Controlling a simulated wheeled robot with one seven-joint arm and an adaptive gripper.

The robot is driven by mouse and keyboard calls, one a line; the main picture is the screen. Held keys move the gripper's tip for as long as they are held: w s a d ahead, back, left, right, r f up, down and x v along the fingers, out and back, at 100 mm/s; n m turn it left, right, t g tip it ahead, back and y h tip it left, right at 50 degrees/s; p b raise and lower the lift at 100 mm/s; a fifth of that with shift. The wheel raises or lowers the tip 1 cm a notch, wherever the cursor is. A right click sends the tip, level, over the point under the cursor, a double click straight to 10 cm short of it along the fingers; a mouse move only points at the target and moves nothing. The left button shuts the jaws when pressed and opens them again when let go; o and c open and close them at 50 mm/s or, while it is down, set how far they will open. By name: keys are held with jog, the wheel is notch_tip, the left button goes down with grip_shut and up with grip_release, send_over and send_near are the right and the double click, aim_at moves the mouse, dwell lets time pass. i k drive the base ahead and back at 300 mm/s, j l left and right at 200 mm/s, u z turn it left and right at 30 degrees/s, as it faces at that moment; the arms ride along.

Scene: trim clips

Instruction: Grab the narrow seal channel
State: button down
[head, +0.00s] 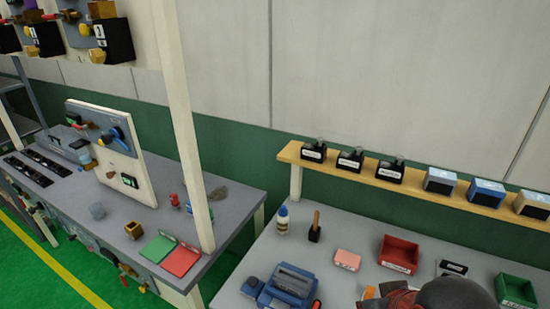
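I cannot make out a narrow seal channel for certain in the head view. Small labelled parts lie on the grey bench at right: a pink block (347,260) and a flat black piece with a white label (453,268). Their labels are too small to read. Dark and reddish rounded shapes at the bottom edge seem to be part of my arm and cover some of the bench. My gripper's fingers do not show.
A red bin (399,254) and a green bin (516,291) stand on the right bench. A blue device (287,286), a white bottle (282,220) and a brush in a black holder (315,229) are left of them. A wooden shelf (420,189) holds several boxes. A white post (189,150) stands at left.

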aim_at(297, 284)
jog(key=j+z, duration=0.1)
jog(key=z, duration=0.5)
jog(key=k+j+z, duration=0.1)
jog(key=j+z, duration=0.15)
jog(key=j, duration=0.15)
jog(key=k+j+z, duration=0.2)
jog(key=j, duration=0.2)
jog(key=j+z, duration=0.25)
jog(key=j, duration=0.15)
jog(key=k+j+z, duration=0.25)
jog(key=k+j, duration=0.2)
jog(key=j, duration=0.2)
jog(key=k+j, duration=0.15)
jog(key=j, duration=0.2)
jog(key=k+j, duration=0.2)
jog(key=j, duration=0.2)
